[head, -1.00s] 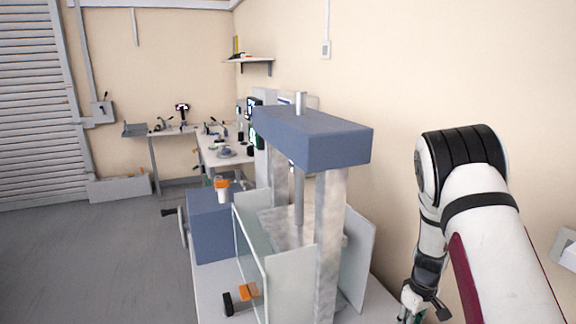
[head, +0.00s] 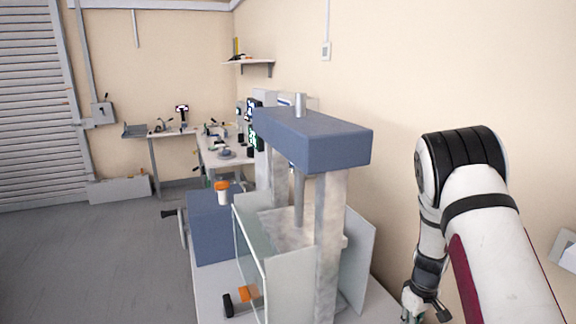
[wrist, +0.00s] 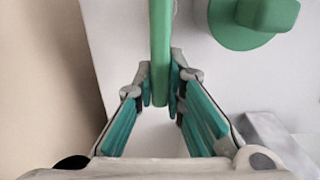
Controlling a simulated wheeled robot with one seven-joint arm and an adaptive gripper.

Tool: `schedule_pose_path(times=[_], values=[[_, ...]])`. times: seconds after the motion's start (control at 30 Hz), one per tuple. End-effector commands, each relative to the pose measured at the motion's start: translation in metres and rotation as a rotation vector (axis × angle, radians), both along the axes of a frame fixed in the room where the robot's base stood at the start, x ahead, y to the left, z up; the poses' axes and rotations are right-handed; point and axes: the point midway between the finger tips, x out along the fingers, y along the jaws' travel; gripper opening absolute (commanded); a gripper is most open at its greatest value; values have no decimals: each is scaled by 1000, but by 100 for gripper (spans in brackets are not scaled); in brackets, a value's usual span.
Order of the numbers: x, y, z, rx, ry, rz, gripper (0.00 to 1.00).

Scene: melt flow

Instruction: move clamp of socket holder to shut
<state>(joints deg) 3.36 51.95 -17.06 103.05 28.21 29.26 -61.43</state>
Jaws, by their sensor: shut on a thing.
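The clamp, a long flat green bar (wrist: 160,45), comes down from the top middle of the wrist view. My gripper (wrist: 160,90) is shut on its lower end, with one finger on each side. A round green part with a raised block (wrist: 252,22), seemingly of the socket holder, lies to the right of the bar, on or over a pale surface. In the head view my gripper (head: 412,308) is low at the right, partly cut off by the bottom edge. The clamp and holder cannot be made out there.
A tall press with a blue top block (head: 315,140) and clear side panels stands on a bench left of my arm. An orange-capped bottle (head: 222,193) is behind it. A grey metal block (wrist: 265,135) lies right of my fingers. Grey floor (head: 90,250) is open at left.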

Motion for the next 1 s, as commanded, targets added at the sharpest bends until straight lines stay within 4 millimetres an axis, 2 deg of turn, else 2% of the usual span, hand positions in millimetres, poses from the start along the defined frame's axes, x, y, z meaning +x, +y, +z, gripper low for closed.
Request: schedule_pose_path(times=[0.27, 0.57, 0.9, 1.0], values=[[1, -1, 0, -1, -1, -16, 0], [5, -16, -1, -1, 0, -292, 0], [4, -18, 0, -1, -1, -325, 0], [5, -23, -1, -1, -1, -406, 0]])
